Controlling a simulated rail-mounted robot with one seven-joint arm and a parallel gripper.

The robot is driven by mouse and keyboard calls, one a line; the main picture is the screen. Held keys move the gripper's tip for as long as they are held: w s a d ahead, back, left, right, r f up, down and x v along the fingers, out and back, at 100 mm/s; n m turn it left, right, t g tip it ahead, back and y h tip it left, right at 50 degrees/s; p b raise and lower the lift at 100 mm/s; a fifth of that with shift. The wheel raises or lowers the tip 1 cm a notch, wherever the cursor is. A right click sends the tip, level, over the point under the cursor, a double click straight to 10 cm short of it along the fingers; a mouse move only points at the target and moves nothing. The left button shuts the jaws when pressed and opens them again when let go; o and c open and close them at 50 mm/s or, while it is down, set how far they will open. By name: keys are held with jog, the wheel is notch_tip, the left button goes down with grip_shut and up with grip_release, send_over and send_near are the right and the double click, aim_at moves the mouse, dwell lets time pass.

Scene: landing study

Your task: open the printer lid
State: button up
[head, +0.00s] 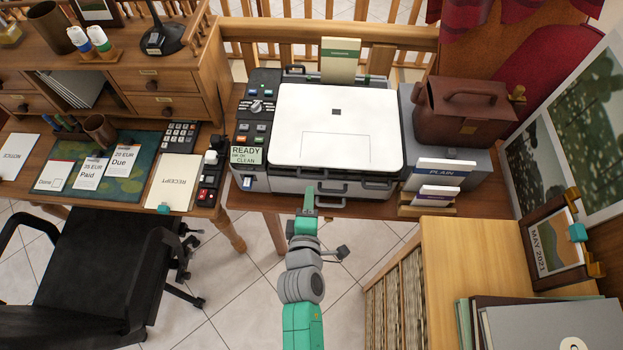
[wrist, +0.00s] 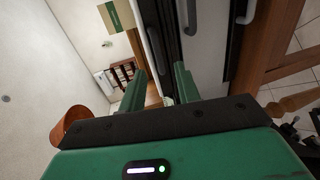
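The printer (head: 260,150) stands on the wooden desk in the middle of the head view. Its white lid (head: 335,120) lies flat and looks closed. Dark handles (head: 380,183) stick out along the printer's front. My gripper (head: 309,190) is at the middle of that front edge, partly hidden by my own arm. In the wrist view my gripper (wrist: 160,88) has its two green fingers apart, pointing at the printer's front (wrist: 205,50), which appears turned on its side. I see nothing held between the fingers. Whether a finger touches the lid edge cannot be told.
A green-topped card (head: 340,62) stands behind the lid. A wooden desk (head: 120,130) with papers and a black chair (head: 100,260) are on the left.

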jog(key=b+x, duration=0.1)
jog(key=x, duration=0.4)
jog(key=shift+w, duration=0.25)
grip_shut()
